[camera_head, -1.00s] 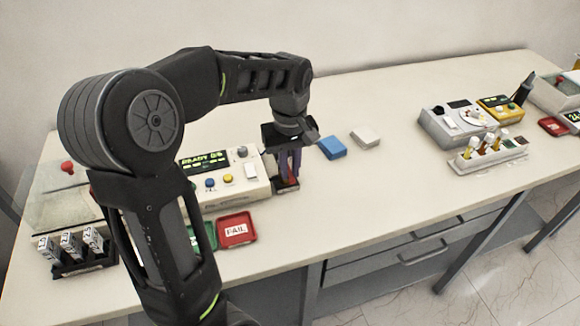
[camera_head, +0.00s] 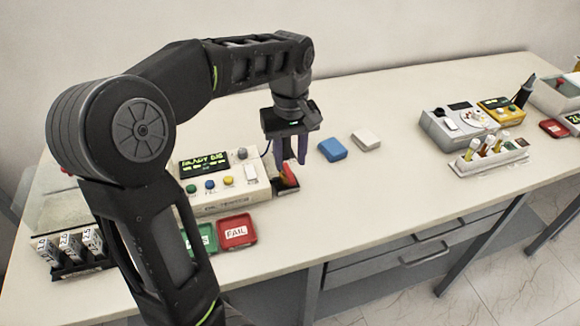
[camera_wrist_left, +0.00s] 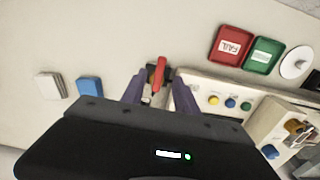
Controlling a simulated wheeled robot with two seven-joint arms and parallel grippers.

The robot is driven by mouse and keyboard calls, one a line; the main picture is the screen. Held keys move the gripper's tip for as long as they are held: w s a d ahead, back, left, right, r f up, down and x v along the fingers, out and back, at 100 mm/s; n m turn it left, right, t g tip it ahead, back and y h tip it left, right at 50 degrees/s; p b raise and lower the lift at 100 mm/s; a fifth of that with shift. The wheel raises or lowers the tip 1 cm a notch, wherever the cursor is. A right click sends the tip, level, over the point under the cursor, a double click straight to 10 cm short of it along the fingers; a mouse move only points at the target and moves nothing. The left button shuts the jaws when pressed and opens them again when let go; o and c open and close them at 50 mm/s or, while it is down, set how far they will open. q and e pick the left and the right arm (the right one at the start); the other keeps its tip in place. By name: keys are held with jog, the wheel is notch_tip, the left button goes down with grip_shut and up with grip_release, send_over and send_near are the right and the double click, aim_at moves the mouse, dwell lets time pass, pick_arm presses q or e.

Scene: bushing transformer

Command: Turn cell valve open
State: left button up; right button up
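The cell valve's red lever (camera_head: 289,177) stands on a small dark base at the right end of the cream tester box (camera_head: 228,180). In the left wrist view the red lever (camera_wrist_left: 160,74) lies in the gap between my fingers, toward their tips. My left gripper (camera_head: 291,161) points down just above the valve with its two purple fingers apart. The left wrist view shows the open fingers (camera_wrist_left: 159,82) on either side of the lever, with no clear contact. Part of the valve base is hidden. My right gripper is not in view.
A red FAIL tray (camera_head: 237,231) and a green tray (camera_head: 207,240) lie in front of the tester. A blue block (camera_head: 332,150) and a white block (camera_head: 366,140) lie right of the gripper. A vial rack (camera_head: 490,160) stands farther right. The table between is clear.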

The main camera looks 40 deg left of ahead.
aim_at(290, 175)
pick_arm(q)
jog(key=shift+r, duration=1.8)
